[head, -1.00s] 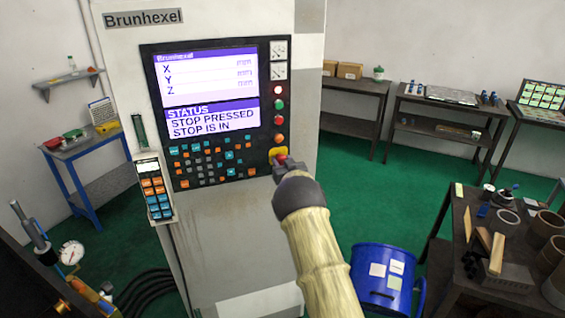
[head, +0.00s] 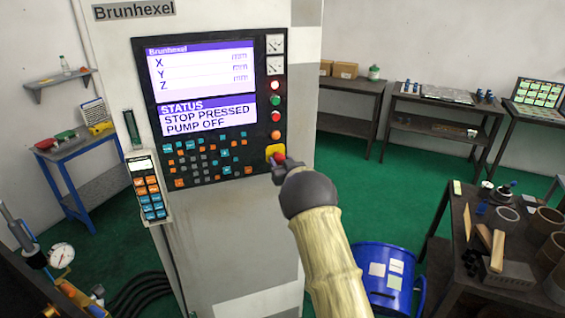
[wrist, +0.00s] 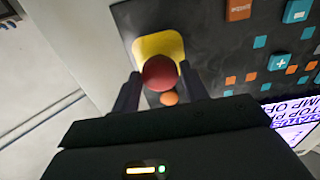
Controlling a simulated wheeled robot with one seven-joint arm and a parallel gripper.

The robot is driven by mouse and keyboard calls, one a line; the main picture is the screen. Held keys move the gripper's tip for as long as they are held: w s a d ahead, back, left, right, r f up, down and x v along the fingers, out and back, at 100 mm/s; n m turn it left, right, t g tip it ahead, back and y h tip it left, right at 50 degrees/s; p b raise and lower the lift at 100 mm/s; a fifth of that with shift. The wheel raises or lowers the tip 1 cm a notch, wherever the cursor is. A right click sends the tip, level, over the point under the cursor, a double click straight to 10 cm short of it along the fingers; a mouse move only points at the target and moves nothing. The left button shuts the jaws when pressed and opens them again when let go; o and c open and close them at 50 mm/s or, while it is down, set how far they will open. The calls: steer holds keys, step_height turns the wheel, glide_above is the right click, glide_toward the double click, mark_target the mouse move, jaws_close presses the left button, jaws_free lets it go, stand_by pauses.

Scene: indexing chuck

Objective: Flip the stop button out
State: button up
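The red stop button (head: 278,157) sits on a yellow plate (head: 273,150) at the lower right corner of the control panel. In the wrist view, the red button (wrist: 160,73) stands out in front of the yellow plate (wrist: 150,46). My gripper (wrist: 161,82) has its two dark fingers spread, one on either side of the button, with a narrow gap showing at the left. Whether the right finger touches it is hard to tell. In the head view, my gripper (head: 283,166) is at the button and partly hides it. The screen (head: 207,117) reads "STOP PRESSED" and "PUMP OFF".
Indicator lamps (head: 275,101) and keys (head: 208,155) lie above and left of the button. A keypad pendant (head: 149,190) hangs on the cabinet's left. A blue bin (head: 384,275) and a cluttered table (head: 450,235) stand at the right.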

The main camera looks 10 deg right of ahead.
steer(key=shift+o, duration=1.3)
steer(key=shift+s+d+r, duration=0.1)
steer(key=shift+s+r, duration=0.05)
steer(key=shift+s, duration=0.05)
steer(key=shift+w, duration=0.15)
steer(key=b+v, duration=0.8)
steer(key=v, duration=0.9)
steer(key=shift+s+b, duration=0.3)
